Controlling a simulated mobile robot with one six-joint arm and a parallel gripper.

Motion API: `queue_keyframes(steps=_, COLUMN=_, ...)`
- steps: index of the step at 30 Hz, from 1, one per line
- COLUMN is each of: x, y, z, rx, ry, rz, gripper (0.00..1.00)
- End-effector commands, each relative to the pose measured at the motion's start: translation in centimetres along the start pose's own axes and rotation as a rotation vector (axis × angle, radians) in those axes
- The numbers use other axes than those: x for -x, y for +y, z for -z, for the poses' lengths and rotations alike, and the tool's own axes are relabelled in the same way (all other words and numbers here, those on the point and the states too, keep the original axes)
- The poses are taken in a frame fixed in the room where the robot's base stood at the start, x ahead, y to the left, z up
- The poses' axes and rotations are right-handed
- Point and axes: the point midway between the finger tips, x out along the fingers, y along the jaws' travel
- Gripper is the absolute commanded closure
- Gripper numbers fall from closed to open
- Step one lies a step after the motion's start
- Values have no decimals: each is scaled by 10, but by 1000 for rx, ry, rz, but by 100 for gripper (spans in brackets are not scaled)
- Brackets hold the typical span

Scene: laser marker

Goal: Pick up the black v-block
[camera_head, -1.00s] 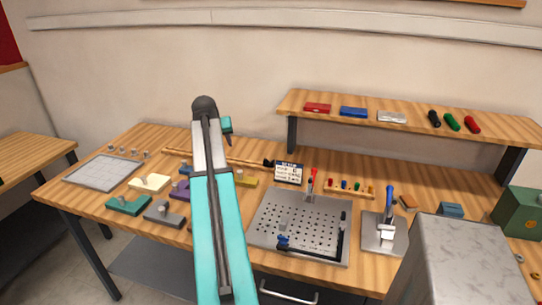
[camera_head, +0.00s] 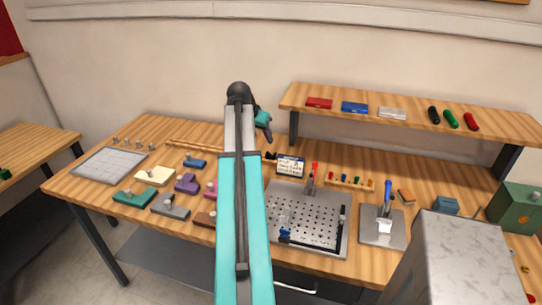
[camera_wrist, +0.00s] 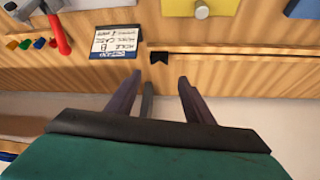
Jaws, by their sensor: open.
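The black v-block (camera_wrist: 159,57) is a small dark piece with a notch, on the wooden bench just right of the white label card in the wrist view. In the head view it is a small dark shape (camera_head: 271,155) at the left of the card (camera_head: 290,166). My gripper (camera_wrist: 160,82) is open and empty. In the wrist view its fingertips point towards the v-block, which shows between and beyond them, apart from them. In the head view my gripper (camera_head: 267,132) hangs above the back of the bench, near the v-block.
A long wooden strip (camera_wrist: 230,50) runs along the bench beside the v-block. A perforated metal plate (camera_head: 300,190) with a red-handled clamp (camera_head: 314,170) lies in front of the card. Several coloured fixture blocks stand at left. The raised shelf (camera_head: 375,120) is at right.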

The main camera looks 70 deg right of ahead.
Motion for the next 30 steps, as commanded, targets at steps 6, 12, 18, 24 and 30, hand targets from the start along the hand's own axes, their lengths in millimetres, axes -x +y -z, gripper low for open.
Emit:
queue_keyframes(steps=6, x=-16, y=0, z=1, rx=1, ry=-1, rz=0, gripper=53)
queue_keyframes(steps=12, x=-38, y=-1, z=1, rx=2, ry=-2, rz=0, gripper=53)
queue_keyframes(steps=18, x=-60, y=-1, z=0, rx=2, ry=-2, rz=0, gripper=53)
queue_keyframes(steps=24, x=-78, y=-1, z=0, rx=2, ry=-1, rz=1, gripper=53)
queue_keyframes(steps=30, x=-84, y=-2, z=0, rx=2, ry=0, rz=2, gripper=53)
